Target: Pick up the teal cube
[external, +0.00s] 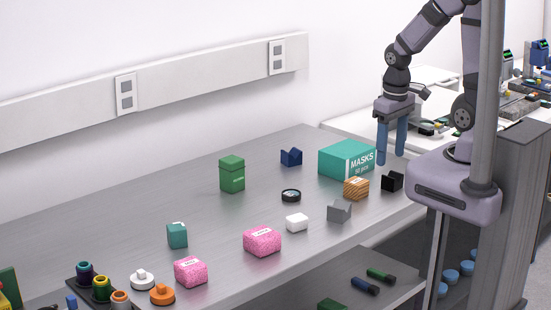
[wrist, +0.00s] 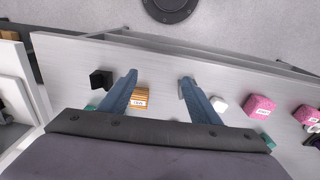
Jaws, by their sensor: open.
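The teal cube (external: 177,235) sits on the metal bench at the left-centre of the external view, behind and between two pink boxes. A small teal patch, probably this cube, shows at the right of the wrist view (wrist: 267,139), partly cut off by my gripper body. My gripper (external: 391,158) hangs above the far right end of the bench, well away from the cube, with its blue fingers pointing down. In the wrist view my gripper (wrist: 159,78) has its fingers wide apart with nothing held between them.
A larger teal MASKS box (external: 346,159) stands near my gripper, with a wooden block (external: 356,188) and black block (external: 392,181). Bare bench surrounds the cube.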

